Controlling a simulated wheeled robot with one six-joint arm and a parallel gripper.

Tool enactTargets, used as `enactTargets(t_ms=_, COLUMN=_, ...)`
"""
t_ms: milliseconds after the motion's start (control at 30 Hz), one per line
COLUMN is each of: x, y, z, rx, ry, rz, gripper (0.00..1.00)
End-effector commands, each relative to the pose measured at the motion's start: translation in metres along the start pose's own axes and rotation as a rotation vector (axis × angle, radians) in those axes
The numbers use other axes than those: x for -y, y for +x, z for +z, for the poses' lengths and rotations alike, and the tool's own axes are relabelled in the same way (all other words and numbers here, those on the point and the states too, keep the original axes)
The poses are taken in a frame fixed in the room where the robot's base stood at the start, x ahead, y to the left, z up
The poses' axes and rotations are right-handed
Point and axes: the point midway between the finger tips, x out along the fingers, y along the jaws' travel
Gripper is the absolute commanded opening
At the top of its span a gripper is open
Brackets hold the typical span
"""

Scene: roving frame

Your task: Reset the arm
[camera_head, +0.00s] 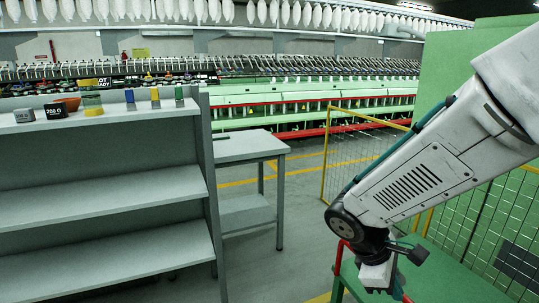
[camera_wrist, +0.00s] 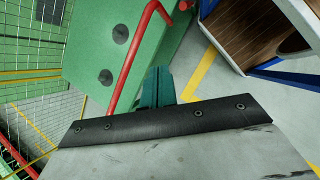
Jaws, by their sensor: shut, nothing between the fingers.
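My arm (camera_head: 440,165) reaches in from the right in the head view, white with a dark wrist joint at its lower end. My gripper (camera_head: 395,288) hangs below that joint at the bottom of the view, partly cut off. In the wrist view the teal fingers of my gripper (camera_wrist: 158,75) are together beyond a grey plate with a black strip. Nothing shows between them.
A grey shelf unit (camera_head: 105,190) stands at left with small blocks and pots on top. A grey table (camera_head: 245,147) stands beside it. A green surface with a red rail (camera_wrist: 130,60) lies near my gripper. Yellow mesh fencing (camera_head: 335,155) stands behind.

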Motion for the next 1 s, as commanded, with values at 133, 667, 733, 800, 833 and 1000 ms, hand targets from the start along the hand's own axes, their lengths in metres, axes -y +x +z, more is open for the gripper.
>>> enactTargets(t_ms=133, x=0.023, y=-0.022, z=0.04, rx=-0.065, ry=0.287, rz=-0.119, gripper=0.0)
enactTargets(t_ms=667, x=0.094, y=-0.085, z=0.124, rx=-0.369, ry=0.924, rz=-0.426, gripper=0.0)
enactTargets(t_ms=733, x=0.096, y=-0.089, z=0.131, rx=-0.406, ry=0.955, rz=-0.422, gripper=0.0)
enactTargets(t_ms=800, x=0.096, y=-0.091, z=0.137, rx=-0.431, ry=0.979, rz=-0.41, gripper=0.0)
enactTargets(t_ms=833, x=0.095, y=-0.092, z=0.139, rx=-0.44, ry=0.986, rz=-0.405, gripper=0.0)
enactTargets(t_ms=1000, x=0.094, y=-0.095, z=0.145, rx=-0.459, ry=1.008, rz=-0.395, gripper=0.0)
